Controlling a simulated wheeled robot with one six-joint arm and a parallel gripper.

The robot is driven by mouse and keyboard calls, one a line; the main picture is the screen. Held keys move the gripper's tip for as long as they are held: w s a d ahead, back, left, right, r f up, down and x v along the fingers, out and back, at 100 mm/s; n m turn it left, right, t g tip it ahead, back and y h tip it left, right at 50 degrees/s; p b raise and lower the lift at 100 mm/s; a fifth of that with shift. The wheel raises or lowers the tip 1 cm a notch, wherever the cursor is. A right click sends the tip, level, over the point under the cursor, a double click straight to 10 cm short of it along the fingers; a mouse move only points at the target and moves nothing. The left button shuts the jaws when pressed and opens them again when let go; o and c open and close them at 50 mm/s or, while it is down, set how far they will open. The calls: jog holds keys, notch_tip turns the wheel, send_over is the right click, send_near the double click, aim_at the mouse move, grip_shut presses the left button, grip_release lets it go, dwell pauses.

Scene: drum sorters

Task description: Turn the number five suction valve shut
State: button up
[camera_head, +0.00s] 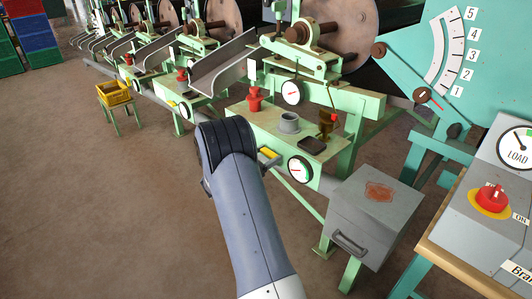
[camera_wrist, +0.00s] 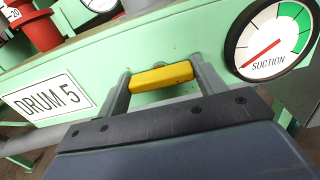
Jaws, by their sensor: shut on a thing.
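The yellow valve handle (camera_wrist: 162,76) lies crosswise, slightly tilted, between the two fingers of my gripper (camera_wrist: 163,80), on the green frame beside the DRUM 5 plate (camera_wrist: 48,97). My gripper is shut on this handle, with a finger at each end. The handle also shows in the head view (camera_head: 269,152), just past my wrist. The valve body and pipe behind it are mostly hidden by my gripper.
A grey box with a handle (camera_head: 375,215) stands close on the right. A control desk with a red knob (camera_head: 491,198) and a LOAD dial is further right. A grey cup (camera_head: 289,122) and red fitting (camera_head: 255,99) stand on the ledge above.

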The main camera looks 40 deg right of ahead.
jog(key=o, duration=1)
jog(key=a, duration=0.7)
jog(key=s+a+p, duration=0.1)
jog(key=a, duration=0.3)
jog(key=shift+d, duration=0.15)
jog(key=d, duration=0.7)
jog(key=w+d+b, duration=0.1)
jog(key=d, duration=0.2)
jog(key=shift+d+f, duration=0.1)
jog(key=shift+d, duration=0.25)
jog(key=shift+f+b, duration=0.1)
jog(key=shift+b, duration=0.3)
jog(key=shift+m, duration=0.6)
jog(key=shift+r, duration=0.25)
